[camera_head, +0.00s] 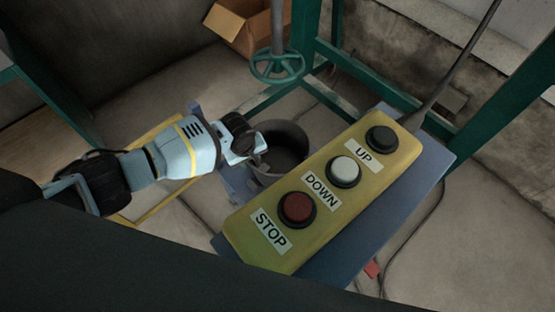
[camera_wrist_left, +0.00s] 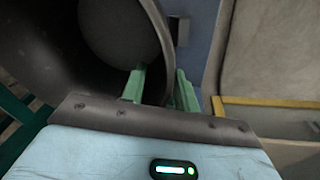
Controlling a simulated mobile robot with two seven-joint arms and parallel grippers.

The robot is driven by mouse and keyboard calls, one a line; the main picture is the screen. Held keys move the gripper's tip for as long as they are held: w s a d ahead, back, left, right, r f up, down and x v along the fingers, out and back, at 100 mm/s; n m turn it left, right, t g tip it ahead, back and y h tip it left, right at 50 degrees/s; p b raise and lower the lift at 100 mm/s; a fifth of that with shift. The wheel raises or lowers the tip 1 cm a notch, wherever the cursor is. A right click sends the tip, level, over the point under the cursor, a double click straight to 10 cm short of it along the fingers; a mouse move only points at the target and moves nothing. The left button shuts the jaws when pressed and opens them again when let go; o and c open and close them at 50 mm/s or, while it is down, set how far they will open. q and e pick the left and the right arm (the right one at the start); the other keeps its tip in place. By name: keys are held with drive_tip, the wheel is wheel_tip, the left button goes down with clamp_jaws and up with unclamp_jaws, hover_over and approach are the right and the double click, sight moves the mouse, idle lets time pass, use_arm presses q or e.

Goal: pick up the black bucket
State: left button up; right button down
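The black bucket (camera_head: 283,150) stands behind the yellow control box in the head view, its mouth facing up. The box hides part of its right side. In the left wrist view the bucket (camera_wrist_left: 62,50) fills the upper left. My left gripper (camera_head: 256,156) is at the bucket's left rim. In the left wrist view its green fingers (camera_wrist_left: 161,88) stand apart, one on the inner side of the rim and one outside, with the rim between them. I cannot see firm contact on both sides. My right gripper is not in view.
A yellow control box (camera_head: 325,190) with UP, DOWN and STOP buttons is close on the bucket's right. A green valve wheel (camera_head: 277,66) hangs behind the bucket. Green frame posts (camera_head: 507,88) stand at the right. A cardboard box (camera_head: 245,25) is at the back.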

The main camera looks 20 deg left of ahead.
use_arm(q)
drive_tip(key=f, duration=0.2)
drive_tip(key=f+b, duration=0.1)
drive_tip(key=shift+w, duration=0.25)
clamp_jaws()
idle(1.1)
drive_tip(key=shift+w+d+r, duration=0.1)
drive_tip(key=shift+w, duration=0.1)
